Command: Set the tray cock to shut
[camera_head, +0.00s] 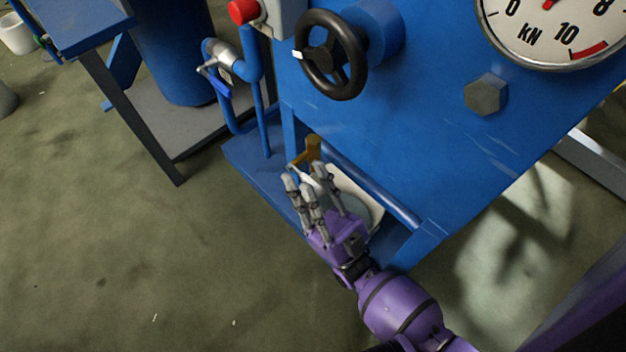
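A brass-coloured fitting (308,150), which looks like the tray cock, sits low on the blue machine at the back end of a pale tray (372,204). A thin pale piece, possibly its lever, shows just below it, partly behind my fingers. My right gripper (308,180), purple with grey fingers, reaches over the tray from below, fingertips close to the fitting. The fingers are extended and near each other; I cannot tell whether they touch or grip the pale piece. My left gripper is not in view.
A blue-handled valve (216,78) sits on pipes to the left. A blue rail (372,188) runs beside the tray. The floor at lower left is clear.

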